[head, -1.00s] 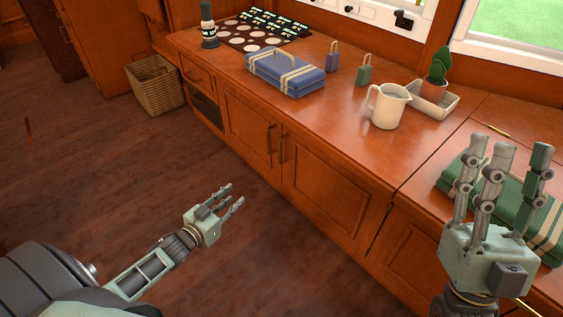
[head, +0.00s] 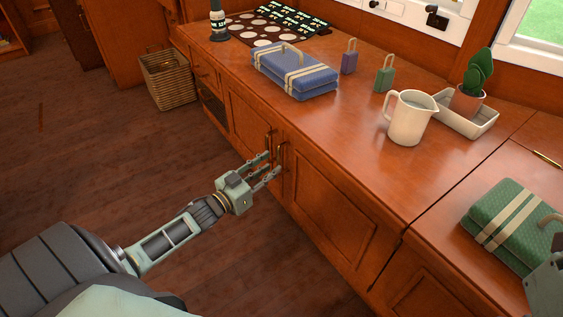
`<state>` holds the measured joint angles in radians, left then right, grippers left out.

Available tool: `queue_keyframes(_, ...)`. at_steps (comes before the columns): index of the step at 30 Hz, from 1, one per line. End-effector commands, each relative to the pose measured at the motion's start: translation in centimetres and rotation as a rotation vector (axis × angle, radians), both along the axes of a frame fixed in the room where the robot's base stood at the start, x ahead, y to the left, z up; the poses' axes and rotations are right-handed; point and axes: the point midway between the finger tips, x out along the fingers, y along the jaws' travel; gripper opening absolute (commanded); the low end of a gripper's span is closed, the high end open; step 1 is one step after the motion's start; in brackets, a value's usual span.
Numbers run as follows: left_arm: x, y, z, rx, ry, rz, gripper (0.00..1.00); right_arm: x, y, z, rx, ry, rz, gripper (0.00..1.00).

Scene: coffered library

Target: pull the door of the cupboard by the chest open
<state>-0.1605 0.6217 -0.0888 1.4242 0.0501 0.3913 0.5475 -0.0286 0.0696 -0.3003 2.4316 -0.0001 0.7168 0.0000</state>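The wooden cupboard under the counter has a left door (head: 243,118) and a right door (head: 332,208), both closed. Their upright bar handles stand side by side, the left handle (head: 267,140) and the right handle (head: 281,153). My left gripper (head: 268,168) is in front of these handles, its fingers extended and apart, pointing at the doors. The fingers overlap the lower handle area; I cannot tell whether they touch. My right gripper (head: 546,287) shows only partly at the right edge, its fingers not visible. A blue striped case (head: 295,72) and a green striped case (head: 512,225) lie on top.
A wicker basket (head: 168,80) stands on the floor, which is clear before the doors.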

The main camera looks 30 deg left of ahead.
Motion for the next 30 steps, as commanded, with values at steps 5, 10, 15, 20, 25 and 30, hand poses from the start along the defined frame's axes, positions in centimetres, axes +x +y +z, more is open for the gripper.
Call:
queue_keyframes(5, 2.9, -0.5, -0.3, 0.002, -0.004, 0.0, 0.29, -0.4, 0.1, 0.3, -0.003, -0.047, -0.003, 0.4)
queue_keyframes(10, 4.4, -0.8, -0.2, 0.003, -0.001, 0.0, 0.29, -0.6, 0.2, 0.8, -0.005, -0.069, -0.004, 0.4)
queue_keyframes(15, 4.7, -0.9, -0.1, 0.002, 0.001, 0.001, 0.29, -0.6, 0.2, 1.1, -0.006, -0.073, -0.004, 0.4)
queue_keyframes(20, 4.6, -0.9, 0.0, 0.002, 0.001, 0.001, 0.27, -0.6, 0.2, 1.1, -0.006, -0.072, -0.004, 0.4)
queue_keyframes(25, 4.6, -0.9, 0.0, 0.001, 0.001, 0.0, 0.12, -0.6, 0.2, 1.1, -0.006, -0.073, -0.004, 0.4)
queue_keyframes(30, 4.6, -0.9, -0.1, 0.001, 0.001, 0.0, 0.0, -0.7, 0.2, 1.1, -0.006, -0.073, -0.004, 0.4)
